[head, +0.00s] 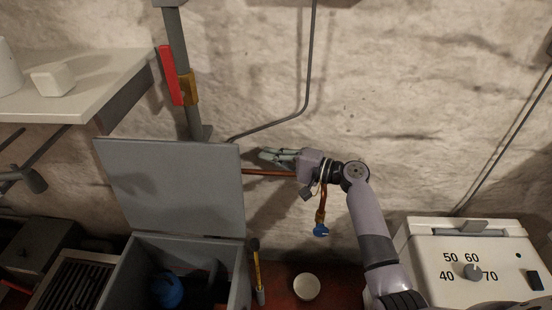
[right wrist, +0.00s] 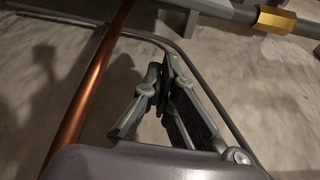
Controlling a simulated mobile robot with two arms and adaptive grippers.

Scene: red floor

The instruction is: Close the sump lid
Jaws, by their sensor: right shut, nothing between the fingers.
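The sump lid (head: 180,188) is a flat grey panel. It stands up, open, at the back edge of the grey sump box (head: 190,248) in the head view. The box's inside shows, with a blue round part (head: 167,290) and dark parts in it. My right gripper (head: 264,155) is shut and empty, just right of the lid's upper right corner, near the wall. It points left. In the right wrist view its fingers (right wrist: 163,72) come together at the tips with nothing between them. The lid is not recognisable in that view. My left gripper is not in view.
A copper pipe (head: 268,172) runs behind my right gripper, with a blue-handled tap (head: 321,230) below. A yellow-handled tool (head: 257,270) and a white bowl (head: 306,286) are right of the box. A white dial unit (head: 470,262) stands at right; a shelf (head: 85,85) is upper left.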

